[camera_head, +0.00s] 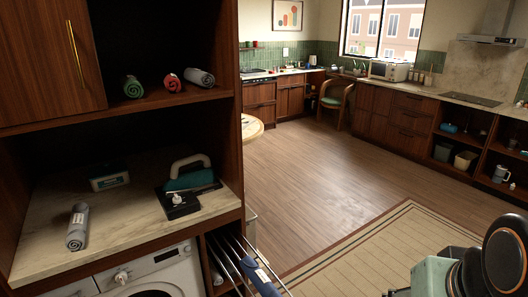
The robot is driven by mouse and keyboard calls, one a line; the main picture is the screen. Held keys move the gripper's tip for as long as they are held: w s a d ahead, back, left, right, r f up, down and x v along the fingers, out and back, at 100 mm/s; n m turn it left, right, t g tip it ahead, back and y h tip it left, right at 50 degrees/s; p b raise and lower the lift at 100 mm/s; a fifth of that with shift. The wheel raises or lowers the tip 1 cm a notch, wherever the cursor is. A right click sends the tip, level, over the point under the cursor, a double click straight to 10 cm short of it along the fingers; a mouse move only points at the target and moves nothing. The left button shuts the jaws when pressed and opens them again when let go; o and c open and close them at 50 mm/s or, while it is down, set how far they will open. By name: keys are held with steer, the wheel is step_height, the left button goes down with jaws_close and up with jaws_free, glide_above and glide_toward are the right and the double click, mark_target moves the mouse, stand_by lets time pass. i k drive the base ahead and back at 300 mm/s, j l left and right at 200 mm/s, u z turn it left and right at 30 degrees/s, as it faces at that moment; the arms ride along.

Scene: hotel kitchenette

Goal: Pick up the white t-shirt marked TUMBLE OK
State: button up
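A rolled pale grey-white cloth (76,227) with a small tag lies on the stone counter at the lower left. A second rolled light grey cloth (200,77) lies on the shelf above, beside a red roll (171,83) and a green roll (132,87). A dark blue cloth (262,281) with a white label hangs on the rack rails at the bottom. The labels are too small to read, so I cannot tell which item is marked TUMBLE OK. Parts of my arm (505,255) show at the lower right; my gripper is not in view.
The counter (120,225) also holds an iron-like device (187,178) on a black base and a teal-and-white box (109,177). A washing machine (155,270) stands below. The wooden floor (310,175) is open, with a striped rug (385,255) at right.

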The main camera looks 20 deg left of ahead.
mark_target(75, 240)
steer(key=j+u, duration=0.2)
steer(key=u, duration=1.95)
steer(key=z, duration=0.8)
steer(key=j+z, duration=0.25)
steer(key=z, duration=0.25)
steer(key=j+z, duration=0.25)
steer(key=z, duration=0.25)
steer(key=j+z, duration=0.25)
steer(key=j, duration=0.15)
steer(key=k+j+z, duration=0.1)
steer(key=j+z, duration=0.2)
steer(key=k+j+z, duration=0.1)
steer(key=j, duration=0.3)
steer(key=k+j+z, duration=0.1)
steer(key=j, duration=0.25)
steer(key=k+j+u, duration=0.15)
steer(key=k, duration=0.3)
steer(key=j, duration=0.1)
